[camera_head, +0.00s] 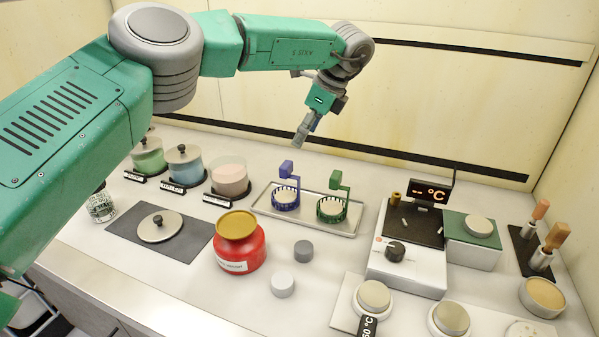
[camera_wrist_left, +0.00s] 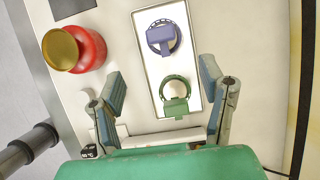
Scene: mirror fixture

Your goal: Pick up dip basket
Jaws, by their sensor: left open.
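Two dip baskets stand on a metal tray (camera_head: 318,224): a blue one (camera_head: 286,196) on the left and a green one (camera_head: 333,208) on the right, each with an upright hooked handle. My left gripper (camera_head: 303,132) is open and empty, above and behind the tray, apart from both baskets. In the left wrist view the jaws (camera_wrist_left: 161,80) spread wide to either side of the tray, with the green basket (camera_wrist_left: 174,92) between them and the blue basket (camera_wrist_left: 161,38) beyond the fingertips. My right gripper is not in view.
Several lidded jars, among them a pink one (camera_head: 229,178), stand left of the tray. A red jar (camera_head: 240,250) stands in front, beside two small grey cylinders. A hot plate device (camera_head: 408,262) is on the right. The wall is close behind.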

